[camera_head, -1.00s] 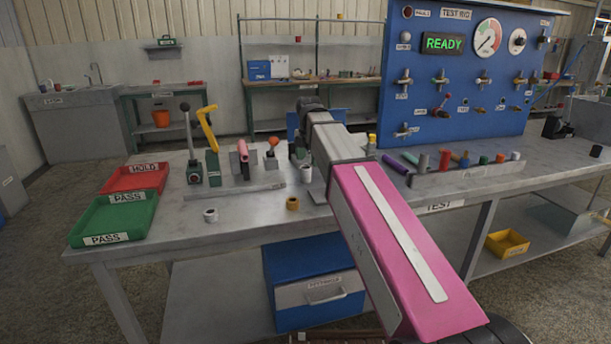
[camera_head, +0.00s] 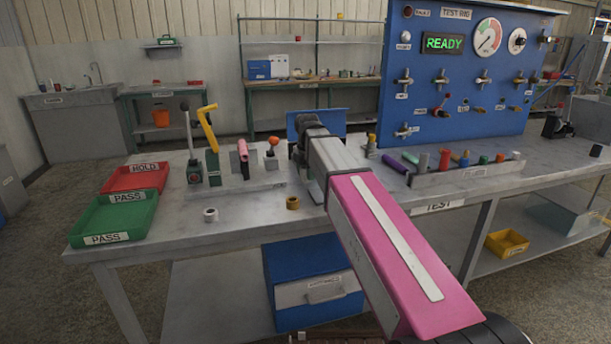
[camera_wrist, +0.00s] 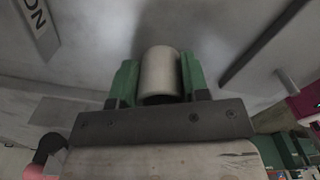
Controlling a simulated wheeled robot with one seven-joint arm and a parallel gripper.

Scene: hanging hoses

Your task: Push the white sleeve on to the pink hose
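The white sleeve (camera_wrist: 160,72) sits between the two green fingers of my gripper (camera_wrist: 160,88) in the wrist view, with a finger against each side. In the head view my gripper (camera_head: 300,158) is over the bench, right of the pink hose; the arm hides the held sleeve there. The pink hose (camera_head: 243,150) is a short piece held upright or tilted in a fixture on the bench, between a yellow-handled clamp and an orange-knobbed lever. Its exact angle is hard to tell. I cannot make out the pink hose in the wrist view.
A second white ring (camera_head: 211,214) and a brass ring (camera_head: 292,203) lie on the bench front. A yellow-handled clamp (camera_head: 209,140) and an orange-knobbed lever (camera_head: 272,150) flank the hose. Green (camera_head: 75,232) and red trays stand left; a rack of coloured pieces (camera_head: 466,173) stands right.

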